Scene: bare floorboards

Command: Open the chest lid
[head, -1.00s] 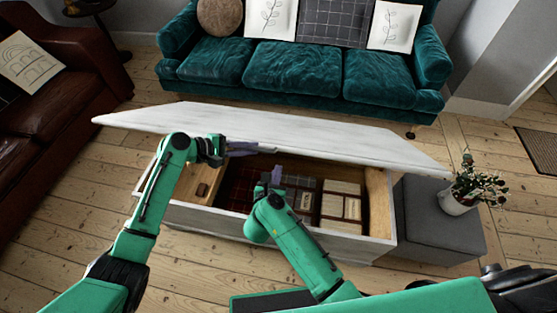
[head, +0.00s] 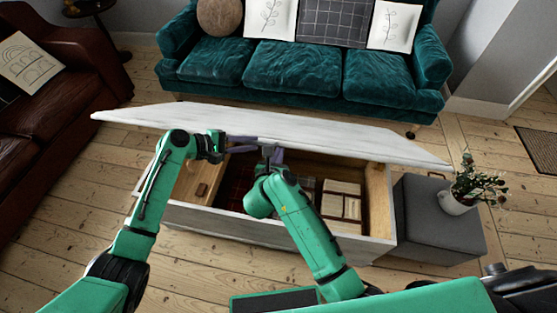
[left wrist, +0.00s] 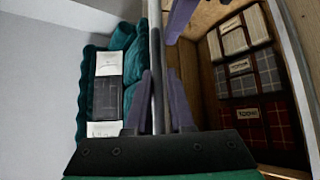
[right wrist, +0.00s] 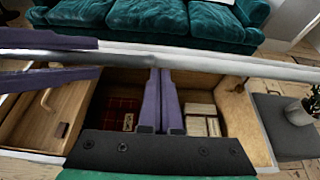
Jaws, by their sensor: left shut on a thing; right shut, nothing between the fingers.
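The wooden chest (head: 215,222) stands open at the front, its white lid (head: 270,122) raised and tilted above it. My left gripper (head: 250,142) is shut on the lid's front edge, left of the middle; the left wrist view shows the lid edge (left wrist: 155,60) between its fingers. My right gripper (head: 272,152) is shut and empty just below the lid's front edge, over the chest opening. Its closed fingers (right wrist: 160,80) point up toward the lid edge in the right wrist view; whether they touch it I cannot tell.
Folded plaid cloths (left wrist: 250,85) and a wooden tray (head: 200,185) lie inside the chest. A teal sofa (head: 300,75) stands behind. A grey ottoman (head: 435,225) and a potted plant (head: 460,200) are at the right. A brown leather sofa (head: 60,120) is at the left.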

